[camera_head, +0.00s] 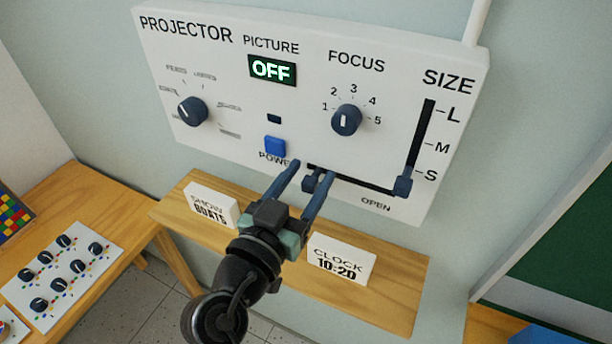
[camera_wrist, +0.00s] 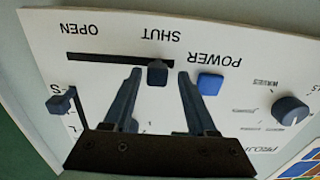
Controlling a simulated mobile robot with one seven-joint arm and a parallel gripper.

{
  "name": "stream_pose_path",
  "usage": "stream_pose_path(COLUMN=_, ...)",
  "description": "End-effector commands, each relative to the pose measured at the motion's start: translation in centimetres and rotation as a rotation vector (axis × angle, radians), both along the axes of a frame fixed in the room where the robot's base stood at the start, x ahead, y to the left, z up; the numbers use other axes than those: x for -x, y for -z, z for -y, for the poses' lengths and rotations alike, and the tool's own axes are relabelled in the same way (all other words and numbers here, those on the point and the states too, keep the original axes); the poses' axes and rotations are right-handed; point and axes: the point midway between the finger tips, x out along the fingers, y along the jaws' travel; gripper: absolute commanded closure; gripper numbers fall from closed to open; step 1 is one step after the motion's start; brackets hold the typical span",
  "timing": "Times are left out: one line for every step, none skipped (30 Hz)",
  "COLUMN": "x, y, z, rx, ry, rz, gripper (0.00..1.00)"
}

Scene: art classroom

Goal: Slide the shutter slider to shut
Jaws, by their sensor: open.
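The shutter slider is a small dark blue knob (camera_head: 310,184) on a black horizontal slot, low on the white projector panel (camera_head: 215,75). In the wrist view, which is upside down, the knob (camera_wrist: 157,74) sits close to the slot's SHUT end, below the SHUT label (camera_wrist: 157,34). The OPEN label (camera_wrist: 80,29) is at the slot's other end. My gripper (camera_head: 312,169) is open, and its fingertips (camera_wrist: 160,72) stand on either side of the knob, with gaps visible in the wrist view. The fingers hide the SHUT label in the head view.
The blue power button (camera_head: 275,146) is just left of my fingers. The size slider (camera_head: 403,184) is beyond the slot's OPEN end.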

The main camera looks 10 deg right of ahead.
Motion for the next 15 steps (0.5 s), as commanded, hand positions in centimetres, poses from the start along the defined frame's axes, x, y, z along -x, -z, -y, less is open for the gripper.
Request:
stream_pose_path(x=0.2, y=0.2, z=-0.2, rx=0.0, ry=-0.002, rz=0.0, gripper=0.43)
stream_pose_path(x=0.4, y=0.2, z=-0.4, rx=0.0, ry=-0.002, rz=-0.001, gripper=0.43)
stream_pose_path(x=0.8, y=0.3, z=-0.7, rx=0.0, ry=-0.002, rz=-0.001, gripper=0.43)
stream_pose_path(x=1.2, y=0.3, z=-0.9, rx=0.0, ry=-0.003, rz=0.0, gripper=0.43)
stream_pose_path(x=1.6, y=0.4, z=-1.2, rx=0.0, ry=-0.004, rz=0.0, gripper=0.43)
stream_pose_path(x=2.3, y=0.5, z=-1.6, rx=-0.001, ry=-0.004, rz=0.0, gripper=0.43)
stream_pose_path(x=2.8, y=0.5, z=-2.1, rx=-0.001, ry=-0.006, rz=0.001, gripper=0.43)
stream_pose_path(x=3.3, y=0.5, z=-2.4, rx=-0.001, ry=-0.005, rz=0.001, gripper=0.43)
stream_pose_path(x=4.1, y=0.6, z=-2.9, rx=-0.002, ry=-0.006, rz=0.0, gripper=0.43)
stream_pose_path(x=4.7, y=0.6, z=-3.4, rx=-0.001, ry=-0.007, rz=0.001, gripper=0.43)
stream_pose_path(x=5.3, y=0.5, z=-3.8, rx=-0.001, ry=-0.007, rz=0.001, gripper=0.43)
stream_pose_path(x=6.0, y=0.5, z=-4.3, rx=-0.002, ry=-0.007, rz=0.001, gripper=0.43)
stream_pose_path(x=6.6, y=0.5, z=-4.6, rx=-0.002, ry=-0.007, rz=0.001, gripper=0.43)
stream_pose_path(x=7.1, y=0.5, z=-5.0, rx=-0.002, ry=-0.008, rz=0.001, gripper=0.43)
stream_pose_path(x=7.7, y=0.4, z=-5.4, rx=0.0, ry=-0.007, rz=0.001, gripper=0.43)
